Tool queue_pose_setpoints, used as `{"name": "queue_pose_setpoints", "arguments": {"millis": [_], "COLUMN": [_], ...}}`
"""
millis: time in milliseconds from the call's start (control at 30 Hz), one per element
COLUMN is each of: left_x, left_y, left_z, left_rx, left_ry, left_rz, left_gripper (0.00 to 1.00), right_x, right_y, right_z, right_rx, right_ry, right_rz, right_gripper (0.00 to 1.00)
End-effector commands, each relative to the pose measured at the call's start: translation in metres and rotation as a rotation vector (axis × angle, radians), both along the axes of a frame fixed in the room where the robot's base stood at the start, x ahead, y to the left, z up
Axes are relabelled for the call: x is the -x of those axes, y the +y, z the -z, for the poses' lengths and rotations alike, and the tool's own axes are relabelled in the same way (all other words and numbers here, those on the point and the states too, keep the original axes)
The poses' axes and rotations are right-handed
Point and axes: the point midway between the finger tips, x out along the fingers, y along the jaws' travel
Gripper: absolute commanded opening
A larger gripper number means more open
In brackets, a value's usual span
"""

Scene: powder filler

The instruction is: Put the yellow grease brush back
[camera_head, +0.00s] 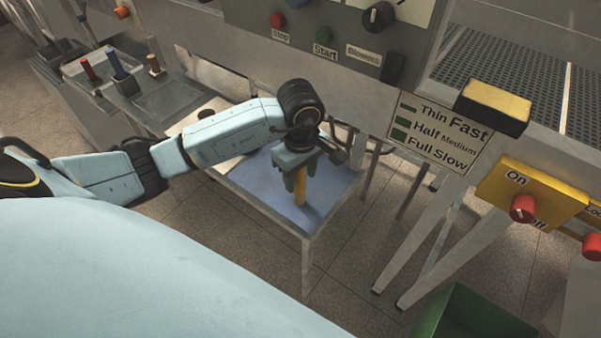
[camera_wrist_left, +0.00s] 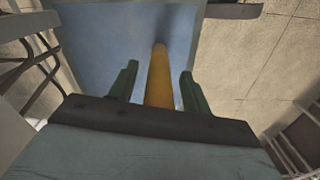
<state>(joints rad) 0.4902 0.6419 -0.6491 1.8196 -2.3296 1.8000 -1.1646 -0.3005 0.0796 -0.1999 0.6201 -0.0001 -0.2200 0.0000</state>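The yellow grease brush (camera_head: 300,187) shows as a yellow handle over the blue top of a small table (camera_head: 262,192). I cannot tell whether its lower end touches the table; its upper part is hidden by my gripper. My left gripper (camera_head: 297,180) points down above the table, its green fingers on either side of the handle. In the left wrist view the yellow handle (camera_wrist_left: 158,78) lies between the fingers (camera_wrist_left: 158,92), with a gap on both sides, so the gripper is open around it. My right gripper is not in view.
A grey holder (camera_head: 165,98) at upper left bears red (camera_head: 89,70), blue (camera_head: 118,63) and orange (camera_head: 155,64) handles. A machine panel with Stop and Start buttons (camera_head: 325,33) stands behind the table. A green bin (camera_head: 470,318) is at lower right.

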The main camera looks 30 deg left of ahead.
Motion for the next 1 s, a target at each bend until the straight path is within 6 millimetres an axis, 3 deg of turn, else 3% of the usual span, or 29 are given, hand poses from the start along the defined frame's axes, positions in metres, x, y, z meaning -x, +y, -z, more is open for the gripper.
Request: {"name": "queue_pose_setpoints", "arguments": {"millis": [267,700,1000], "left_x": [-0.001,-0.001,0.000], "left_y": [0.000,0.000,0.000], "left_z": [-0.011,-0.100,-0.123], "left_rx": [0.000,0.000,0.000], "left_ry": [-0.004,-0.004,0.001], "left_rz": [0.000,0.000,-0.001], "left_gripper": [0.48,0.48,0.48], "right_x": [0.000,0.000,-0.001], "right_y": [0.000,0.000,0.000], "right_z": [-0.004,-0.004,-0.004], "right_rx": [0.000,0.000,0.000], "right_ry": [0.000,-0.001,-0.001], "right_rz": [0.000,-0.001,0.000], "right_gripper": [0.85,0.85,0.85]}}
